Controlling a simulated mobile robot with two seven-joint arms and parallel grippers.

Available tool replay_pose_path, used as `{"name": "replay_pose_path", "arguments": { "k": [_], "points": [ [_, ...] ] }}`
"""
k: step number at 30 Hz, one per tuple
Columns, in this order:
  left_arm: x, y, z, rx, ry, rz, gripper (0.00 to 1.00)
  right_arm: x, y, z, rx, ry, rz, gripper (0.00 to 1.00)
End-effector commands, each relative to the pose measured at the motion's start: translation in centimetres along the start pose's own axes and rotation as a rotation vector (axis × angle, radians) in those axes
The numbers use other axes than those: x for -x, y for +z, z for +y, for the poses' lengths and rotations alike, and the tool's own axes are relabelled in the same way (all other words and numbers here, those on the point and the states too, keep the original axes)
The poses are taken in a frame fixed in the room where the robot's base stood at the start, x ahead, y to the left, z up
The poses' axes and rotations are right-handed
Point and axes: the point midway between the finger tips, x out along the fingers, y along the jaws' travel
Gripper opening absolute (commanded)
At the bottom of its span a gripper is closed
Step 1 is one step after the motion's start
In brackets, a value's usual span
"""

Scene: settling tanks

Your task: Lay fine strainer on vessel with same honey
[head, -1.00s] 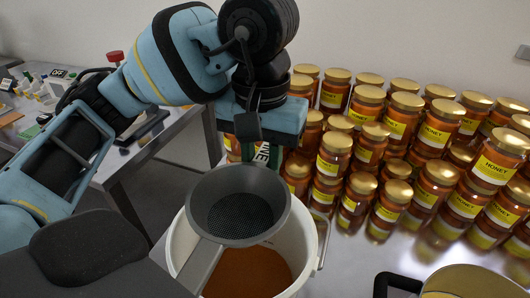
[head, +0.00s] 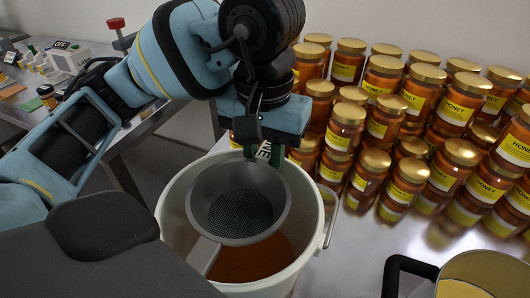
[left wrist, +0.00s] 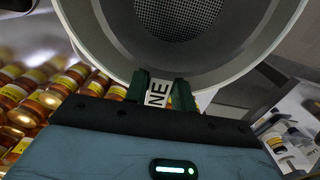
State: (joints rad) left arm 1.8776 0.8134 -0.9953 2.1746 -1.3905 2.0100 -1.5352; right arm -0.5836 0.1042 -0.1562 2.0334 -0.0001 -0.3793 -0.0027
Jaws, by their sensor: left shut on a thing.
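The fine strainer (head: 240,203) is a grey round sieve with dark mesh and a flat handle arm. My left gripper (head: 265,155) is shut on its tab, which carries a white label reading "NE"; the left wrist view shows the green fingers (left wrist: 160,92) on either side of that label. The strainer is over the mouth of a white vessel (head: 316,240), within its rim outline in the head view. Amber-brown honey (head: 255,258) shows inside the vessel below the strainer. I cannot tell whether the strainer touches the rim. My right gripper is not in view.
Many honey jars (head: 375,160) with gold lids and yellow labels stand stacked behind and right of the vessel. A gold-topped container (head: 485,275) with a dark handle is at bottom right. A side table with small items (head: 45,75) is at left.

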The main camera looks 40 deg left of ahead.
Motion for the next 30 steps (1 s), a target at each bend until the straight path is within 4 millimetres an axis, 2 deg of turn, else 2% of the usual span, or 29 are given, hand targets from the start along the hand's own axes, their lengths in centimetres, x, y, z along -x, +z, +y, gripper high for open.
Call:
{"name": "replay_pose_path", "arguments": {
  "k": [5,6,11,20,23,30],
  "points": [
    [0.1,0.0,0.0,0.0,0.0,0.001,0.0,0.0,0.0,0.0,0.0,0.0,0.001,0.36],
    [0.1,0.0,0.0,0.0,0.0,0.001,0.3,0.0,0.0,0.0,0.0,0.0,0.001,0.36],
    [0.1,0.0,0.0,0.0,0.0,0.001,0.51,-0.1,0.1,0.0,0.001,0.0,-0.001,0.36],
    [0.3,0.0,0.0,0.0,0.0,0.002,0.51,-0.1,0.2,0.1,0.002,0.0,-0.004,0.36],
    [1.4,-0.1,0.0,0.0,0.001,0.006,0.51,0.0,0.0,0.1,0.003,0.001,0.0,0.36],
    [5.3,0.0,0.0,0.0,0.002,0.007,0.51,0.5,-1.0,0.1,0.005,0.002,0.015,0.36]
  ]
}}
